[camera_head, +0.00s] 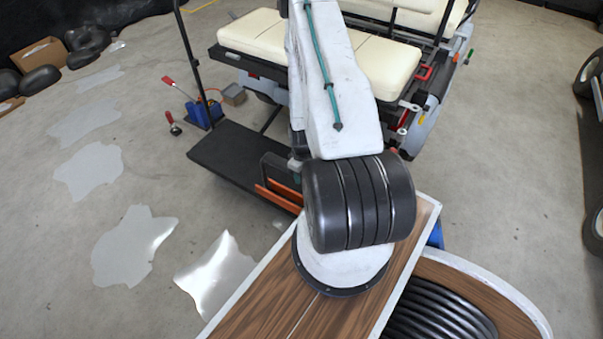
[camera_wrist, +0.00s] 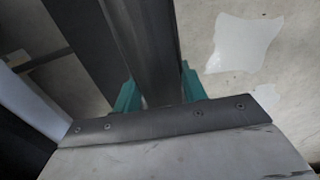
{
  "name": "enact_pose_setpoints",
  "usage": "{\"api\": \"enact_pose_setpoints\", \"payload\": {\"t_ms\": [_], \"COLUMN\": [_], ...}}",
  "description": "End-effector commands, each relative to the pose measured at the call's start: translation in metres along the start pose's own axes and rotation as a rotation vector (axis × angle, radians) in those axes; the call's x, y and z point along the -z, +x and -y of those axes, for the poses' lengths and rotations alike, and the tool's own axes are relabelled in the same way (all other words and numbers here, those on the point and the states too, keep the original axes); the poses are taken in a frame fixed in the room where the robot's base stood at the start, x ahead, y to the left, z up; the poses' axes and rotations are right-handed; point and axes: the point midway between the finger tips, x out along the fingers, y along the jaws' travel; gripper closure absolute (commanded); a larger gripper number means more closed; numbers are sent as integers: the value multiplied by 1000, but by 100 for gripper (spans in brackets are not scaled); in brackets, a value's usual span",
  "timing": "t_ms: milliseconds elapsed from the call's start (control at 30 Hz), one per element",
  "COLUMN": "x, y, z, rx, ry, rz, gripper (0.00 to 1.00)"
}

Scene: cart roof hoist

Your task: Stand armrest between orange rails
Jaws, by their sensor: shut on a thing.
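My gripper (camera_wrist: 160,92) has teal fingers on both sides of a long dark bar in the wrist view, which I take as the armrest (camera_wrist: 151,38). The fingers are shut on it, and the bar runs away from the wrist. In the head view two orange rails (camera_head: 279,198) lie on the near end of the cart's dark platform. A dark upright piece (camera_head: 275,169) stands just behind or above them, probably the same armrest. My arm hides most of the gripper there. I cannot tell whether the armrest touches the platform or sits between the rails.
The cart's dark platform (camera_head: 235,160) extends left of the rails, with a thin dark post (camera_head: 190,55) rising from it. Cream seats (camera_head: 255,35) are behind. A blue jack (camera_head: 203,113) stands beside the post. The concrete floor at left is open, with shiny patches.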

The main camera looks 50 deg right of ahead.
Motion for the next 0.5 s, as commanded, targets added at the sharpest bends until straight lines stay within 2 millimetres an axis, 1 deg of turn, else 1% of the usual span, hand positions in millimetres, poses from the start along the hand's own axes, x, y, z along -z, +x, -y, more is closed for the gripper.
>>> {"api": "enact_pose_setpoints", "payload": {"t_ms": [233, 267, 300, 333, 500], "x": [0, -1, -1, -1, 0], "y": [3, 3, 3, 3, 2], "z": [1, 1, 1, 1, 1], "rx": [0, 0, 1, 1, 0], "ry": [1, 1, 1, 1, 1], "rz": [0, 0, 1, 1, 0], "gripper": [100, 50, 39, 33, 33]}}
